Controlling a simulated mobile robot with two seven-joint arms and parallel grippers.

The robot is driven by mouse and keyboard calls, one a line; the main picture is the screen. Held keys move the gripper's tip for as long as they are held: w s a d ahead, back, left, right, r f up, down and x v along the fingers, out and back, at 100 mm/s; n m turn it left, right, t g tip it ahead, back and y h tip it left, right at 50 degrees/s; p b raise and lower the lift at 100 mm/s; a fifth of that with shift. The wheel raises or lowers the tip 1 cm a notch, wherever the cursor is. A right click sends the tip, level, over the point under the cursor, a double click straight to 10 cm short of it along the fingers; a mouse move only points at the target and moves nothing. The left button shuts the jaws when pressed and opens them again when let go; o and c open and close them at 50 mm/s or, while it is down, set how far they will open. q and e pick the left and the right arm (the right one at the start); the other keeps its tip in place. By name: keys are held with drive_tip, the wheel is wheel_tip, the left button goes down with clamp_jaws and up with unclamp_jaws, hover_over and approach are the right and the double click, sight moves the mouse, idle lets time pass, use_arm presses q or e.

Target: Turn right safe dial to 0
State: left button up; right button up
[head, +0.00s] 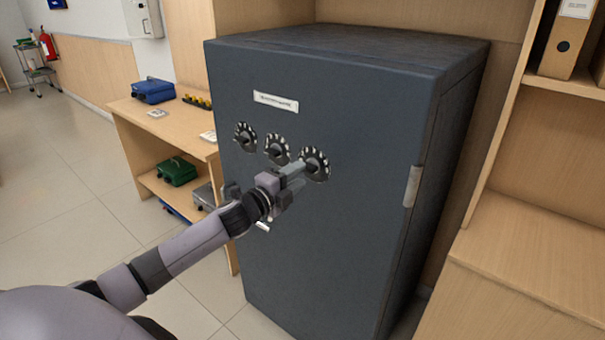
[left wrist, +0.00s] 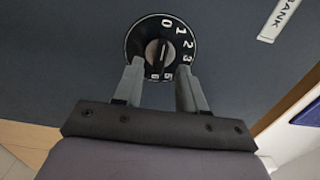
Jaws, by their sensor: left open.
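The dark blue-grey safe (head: 335,230) stands in front of me with a row of three black dials on its door. The right dial (head: 317,158) has white markings and is partly covered by my left gripper (head: 302,172). In the left wrist view the dial (left wrist: 163,24) shows 0, 1, 2 and 3 around its rim, with its lower part hidden between the fingers. My left gripper (left wrist: 160,72) is open, its fingers on either side of the grey centre knob (left wrist: 159,50). I cannot tell whether they touch it. My right gripper is not in view.
The middle dial (head: 277,149) and left dial (head: 245,136) sit close to the left of the gripper. A white label (head: 276,102) is above them. A light handle (head: 413,186) is at the door's right edge. A wooden desk (head: 130,112) stands left, shelving (head: 540,220) right.

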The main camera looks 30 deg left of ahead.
use_arm(q)
drive_tip(key=shift+s+a, duration=0.15)
drive_tip(key=shift+s, duration=1.6)
drive_tip(key=s+d+f+n+g, duration=0.3)
drive_tip(key=s+d+f+n, duration=0.5)
drive_tip(key=s+f, duration=0.4)
drive_tip(key=s+d+f+n+g+h, duration=0.1)
drive_tip(key=s+d+f+n+g, duration=0.3)
drive_tip(key=s+d+f+n, duration=0.4)
drive_tip(key=s+d+f, duration=0.3)
drive_tip(key=s+f, duration=0.1)
drive_tip(key=s, duration=0.3)
drive_tip(key=shift+d+f, duration=0.15)
drive_tip(key=shift+d, duration=0.1)
drive_tip(key=shift+s, duration=0.1)
